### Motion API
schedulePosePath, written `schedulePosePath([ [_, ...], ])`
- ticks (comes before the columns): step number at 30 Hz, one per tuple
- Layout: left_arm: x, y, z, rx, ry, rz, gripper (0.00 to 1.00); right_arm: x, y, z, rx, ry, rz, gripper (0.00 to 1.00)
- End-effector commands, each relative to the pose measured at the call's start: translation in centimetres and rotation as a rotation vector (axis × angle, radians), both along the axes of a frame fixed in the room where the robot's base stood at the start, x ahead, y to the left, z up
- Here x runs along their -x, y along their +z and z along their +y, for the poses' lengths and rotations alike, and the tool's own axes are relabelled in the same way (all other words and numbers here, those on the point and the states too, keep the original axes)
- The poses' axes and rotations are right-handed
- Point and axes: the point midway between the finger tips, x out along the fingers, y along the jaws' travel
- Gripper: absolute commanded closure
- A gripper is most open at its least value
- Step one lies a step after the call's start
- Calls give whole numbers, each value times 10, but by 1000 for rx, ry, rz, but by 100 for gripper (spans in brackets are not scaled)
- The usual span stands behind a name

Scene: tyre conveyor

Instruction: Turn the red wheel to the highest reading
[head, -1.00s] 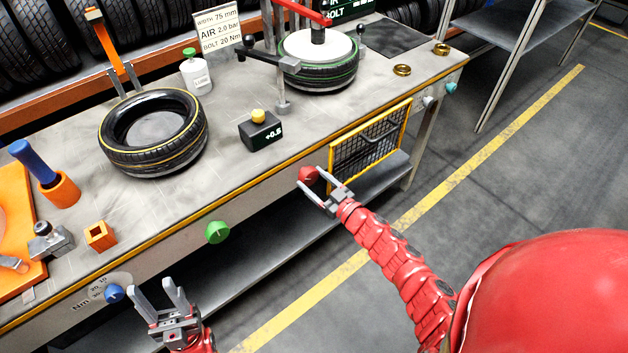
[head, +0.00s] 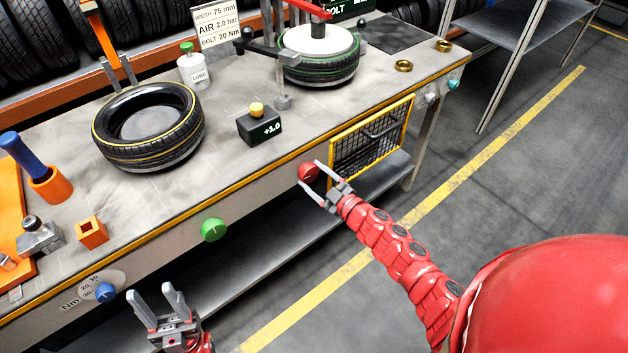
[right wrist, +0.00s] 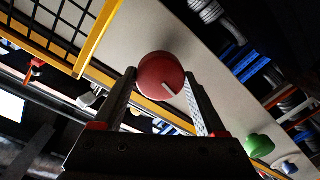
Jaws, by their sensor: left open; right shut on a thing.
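The red wheel (head: 308,172) is a round knob on the front face of the bench. In the right wrist view the red wheel (right wrist: 161,78) shows a pale pointer mark near its lower right. My right gripper (head: 312,178) is shut on it, with one finger at each side in the right wrist view (right wrist: 166,90). My left gripper (head: 158,302) is open and empty in front of the bench, near the blue knob (head: 105,292).
A green knob (head: 214,230) sits on the bench front between my grippers. A yellow-framed mesh guard (head: 372,140) is just right of the red wheel. A tyre (head: 148,128) lies on the bench top (head: 190,200). The floor on the right is clear.

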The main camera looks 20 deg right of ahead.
Motion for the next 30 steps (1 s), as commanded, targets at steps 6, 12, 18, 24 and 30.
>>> schedulePosePath([
  [6,0,-11,0,0,0,0,50,1,-2,1,119,4,-44,82],
  [12,0,-15,0,0,0,0,50,0,-1,0,183,1,-66,82],
  [18,0,-16,0,0,0,0,50,0,-1,0,206,1,-73,82],
  [24,0,-16,0,0,0,0,50,0,0,0,207,1,-74,82],
  [30,0,-16,0,0,0,0,50,0,0,0,206,2,-74,17],
])
